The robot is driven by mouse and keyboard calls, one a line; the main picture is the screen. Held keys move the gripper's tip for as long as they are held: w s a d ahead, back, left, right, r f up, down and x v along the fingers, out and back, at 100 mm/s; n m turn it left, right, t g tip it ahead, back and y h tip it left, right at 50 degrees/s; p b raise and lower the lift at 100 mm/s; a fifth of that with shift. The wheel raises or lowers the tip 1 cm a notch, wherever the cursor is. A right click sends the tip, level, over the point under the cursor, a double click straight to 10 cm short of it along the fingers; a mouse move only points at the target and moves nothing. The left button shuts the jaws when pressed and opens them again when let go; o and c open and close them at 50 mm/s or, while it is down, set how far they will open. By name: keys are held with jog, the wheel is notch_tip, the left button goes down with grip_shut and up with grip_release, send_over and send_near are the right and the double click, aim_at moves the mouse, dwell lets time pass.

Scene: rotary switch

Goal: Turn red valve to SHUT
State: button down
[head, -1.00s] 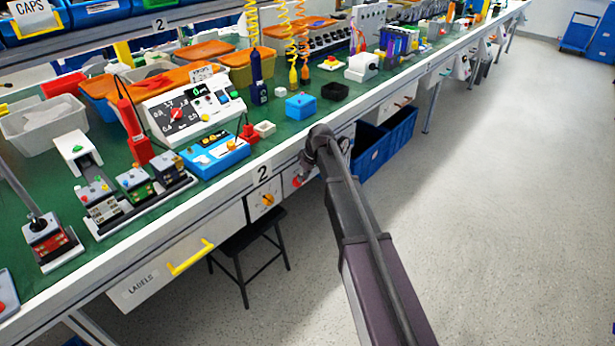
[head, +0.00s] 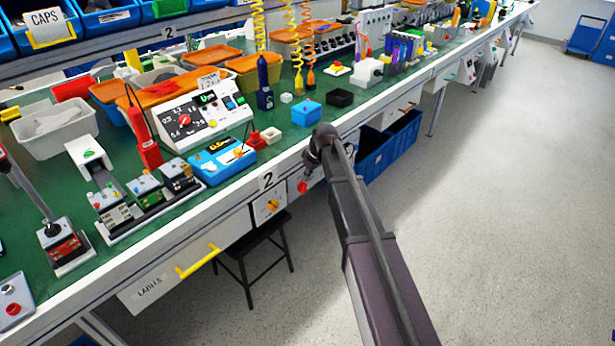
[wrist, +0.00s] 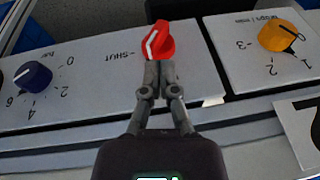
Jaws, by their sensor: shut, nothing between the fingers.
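The red valve (wrist: 160,42) is a knob with a white line on a light grey panel below the bench edge. In the wrist view the label SHUT (wrist: 123,55) appears upside down to its left. The white line slants from upper right to lower left and does not point squarely at the label. My gripper (wrist: 159,72) is shut and empty, its tips at the near edge of the knob; I cannot tell whether they touch it.
An orange numbered knob (wrist: 277,36) sits to the right of the valve in the wrist view, and a dark blue numbered knob (wrist: 33,76) to the left. The bench (head: 105,268) is crowded with devices and bins.

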jog(key=w+p+v, duration=0.1)
jog(key=p+v, duration=0.8)
jog(key=v, duration=0.1)
jog(key=shift+s+d+r, duration=0.25)
jog(key=shift+r, duration=0.1)
dwell(0.3)
jog(key=c, duration=0.9)
grip_release()
jog(key=shift+s, duration=0.1)
jog(key=shift+c, duration=0.2)
jog(key=o, duration=0.3)
jog(key=shift+s+d, duration=0.15)
jog(key=shift+s, duration=0.15)
jog(key=s+d+m+h, duration=0.1)
jog(key=s+d+m, duration=0.3)
jog(key=s, duration=0.9)
jog(key=s+d+m+g+h, duration=0.1)
jog(key=s+d+m, duration=0.3)
jog(key=s, duration=1)
jog(key=shift+d+f+h, duration=0.45)
jog(key=shift+d+h, duration=0.25)
jog(key=shift+d, duration=0.1)
